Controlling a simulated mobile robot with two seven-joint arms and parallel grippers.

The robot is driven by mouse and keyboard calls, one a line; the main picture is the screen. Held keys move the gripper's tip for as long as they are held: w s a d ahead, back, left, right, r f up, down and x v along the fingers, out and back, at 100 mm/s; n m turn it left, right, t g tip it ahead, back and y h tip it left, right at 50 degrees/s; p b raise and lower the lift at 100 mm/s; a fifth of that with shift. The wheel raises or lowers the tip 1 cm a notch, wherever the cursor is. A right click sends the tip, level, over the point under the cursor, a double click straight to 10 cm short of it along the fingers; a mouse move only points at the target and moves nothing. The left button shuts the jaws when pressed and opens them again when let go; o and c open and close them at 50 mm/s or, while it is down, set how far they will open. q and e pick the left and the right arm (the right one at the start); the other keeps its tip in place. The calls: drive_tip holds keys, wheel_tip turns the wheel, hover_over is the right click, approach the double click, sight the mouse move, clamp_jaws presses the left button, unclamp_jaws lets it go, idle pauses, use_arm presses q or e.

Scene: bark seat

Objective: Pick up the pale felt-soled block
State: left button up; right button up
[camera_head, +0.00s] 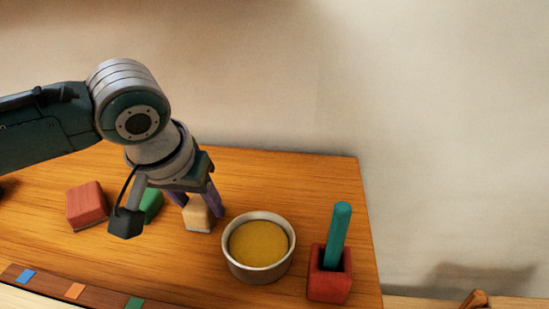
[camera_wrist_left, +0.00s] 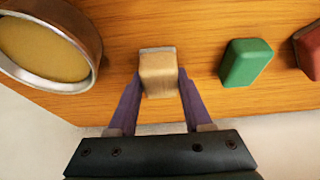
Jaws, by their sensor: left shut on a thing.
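The pale block (camera_head: 198,215) stands on the wooden table, with a thin grey layer along its bottom edge. In the left wrist view the pale block (camera_wrist_left: 158,72) sits between the two purple fingers. My left gripper (camera_head: 196,203) reaches down from above and is shut on the block; its fingertips also show in the left wrist view (camera_wrist_left: 160,80). The block looks upright and at table level; I cannot tell whether it touches the table. My right gripper is in neither view.
A green block (camera_head: 151,205) and a red block (camera_head: 87,204) stand left of the gripper. A round bowl with yellow filling (camera_head: 258,247) is close on the right. A red holder (camera_head: 330,276) with a teal stick (camera_head: 338,233) stands near the table's right edge.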

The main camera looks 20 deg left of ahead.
sight(200, 201)
use_arm(q)
clamp_jaws()
drive_tip(key=shift+r, duration=0.1)
wheel_tip(200, 201, up, 20)
drive_tip(key=p, duration=0.4)
unclamp_jaws()
clamp_jaws()
